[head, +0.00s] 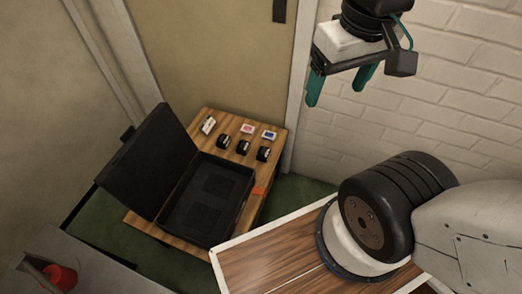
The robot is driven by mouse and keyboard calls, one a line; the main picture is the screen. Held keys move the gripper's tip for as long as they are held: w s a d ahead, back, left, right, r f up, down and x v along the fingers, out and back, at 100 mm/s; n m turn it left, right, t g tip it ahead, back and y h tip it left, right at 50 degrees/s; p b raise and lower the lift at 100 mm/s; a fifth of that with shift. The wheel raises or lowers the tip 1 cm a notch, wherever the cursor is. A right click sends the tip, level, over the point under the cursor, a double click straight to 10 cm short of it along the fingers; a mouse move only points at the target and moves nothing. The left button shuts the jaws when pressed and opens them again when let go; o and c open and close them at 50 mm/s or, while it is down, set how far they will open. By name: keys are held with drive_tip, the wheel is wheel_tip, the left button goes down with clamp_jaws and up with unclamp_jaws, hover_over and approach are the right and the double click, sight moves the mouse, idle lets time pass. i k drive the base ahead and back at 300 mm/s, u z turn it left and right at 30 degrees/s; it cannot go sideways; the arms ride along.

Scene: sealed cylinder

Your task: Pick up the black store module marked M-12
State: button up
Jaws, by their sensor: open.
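Several small dark items stand on the wooden table (229,121), behind the open case. Three are black modules with pale markings: a left one (223,141), a middle one (243,147) and a right one (263,154). Their labels are too small to read, so I cannot tell which is M-12. My gripper (338,91) has two teal fingers spread apart, with nothing between them. It is high at the upper right, in front of the white brick wall and apart from the modules.
An open black case (210,200) with its lid (152,160) raised takes up the table's front. Behind the modules are a white item (207,125), a red-and-white one (248,128) and a blue-and-white one (269,135). A red cup (62,278) is at lower left.

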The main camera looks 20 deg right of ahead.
sight(263, 153)
drive_tip(key=u, duration=1.3)
drive_tip(key=k, duration=0.85)
drive_tip(key=z, duration=1.6)
drive_tip(key=i, duration=0.5)
drive_tip(key=u, duration=0.05)
